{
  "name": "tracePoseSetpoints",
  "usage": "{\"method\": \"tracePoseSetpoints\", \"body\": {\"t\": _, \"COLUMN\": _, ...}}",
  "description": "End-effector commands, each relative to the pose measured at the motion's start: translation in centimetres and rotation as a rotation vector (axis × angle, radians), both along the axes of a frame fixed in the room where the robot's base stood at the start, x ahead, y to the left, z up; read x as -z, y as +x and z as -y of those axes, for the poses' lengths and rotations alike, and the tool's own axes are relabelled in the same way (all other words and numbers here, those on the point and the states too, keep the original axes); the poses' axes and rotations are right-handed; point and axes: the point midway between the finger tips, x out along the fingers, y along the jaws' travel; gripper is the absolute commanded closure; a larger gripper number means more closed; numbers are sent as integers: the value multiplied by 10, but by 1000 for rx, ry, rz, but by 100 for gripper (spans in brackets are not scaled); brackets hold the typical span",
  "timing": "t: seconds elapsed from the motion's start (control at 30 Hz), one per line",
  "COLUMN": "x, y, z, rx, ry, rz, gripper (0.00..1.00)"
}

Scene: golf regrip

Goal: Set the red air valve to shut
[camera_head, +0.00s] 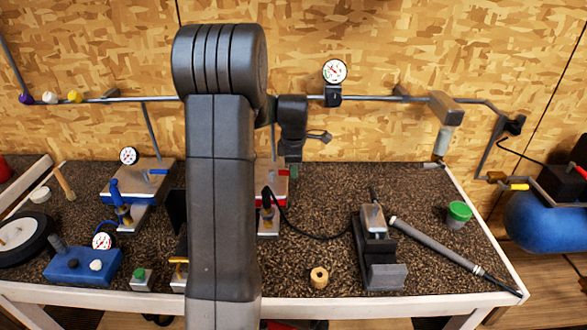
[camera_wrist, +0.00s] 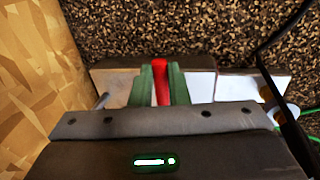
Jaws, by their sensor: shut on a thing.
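The red air valve shows as a red lever (camera_wrist: 161,85) in the wrist view, above a pale metal plate (camera_wrist: 201,88). My gripper (camera_wrist: 160,72) has its two green fingers on either side of the lever and is shut on it. The lever points roughly along the fingers, up the picture. In the head view my gripper (camera_head: 293,169) is at the back of the bench, over the red-edged station (camera_head: 281,190). My own arm hides much of that station, and the valve body below the lever is hidden.
A blue-levered station (camera_head: 140,182) stands to the left. A pipe with a gauge (camera_head: 334,71) runs along the wall. A black cable (camera_wrist: 267,62) hangs close by.

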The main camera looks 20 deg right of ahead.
Motion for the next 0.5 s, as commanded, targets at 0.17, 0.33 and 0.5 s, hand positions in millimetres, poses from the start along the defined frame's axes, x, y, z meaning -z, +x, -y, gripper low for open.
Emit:
{"method": "tracePoseSetpoints", "body": {"t": 0.17, "x": -1, "y": 3, "z": 1, "rx": -30, "ry": -2, "rz": 4, "gripper": 100}}
{"method": "tracePoseSetpoints", "body": {"t": 0.33, "x": -1, "y": 3, "z": 1, "rx": -37, "ry": -2, "rz": 4, "gripper": 100}}
{"method": "tracePoseSetpoints", "body": {"t": 0.5, "x": -1, "y": 3, "z": 1, "rx": -37, "ry": -2, "rz": 4, "gripper": 100}}
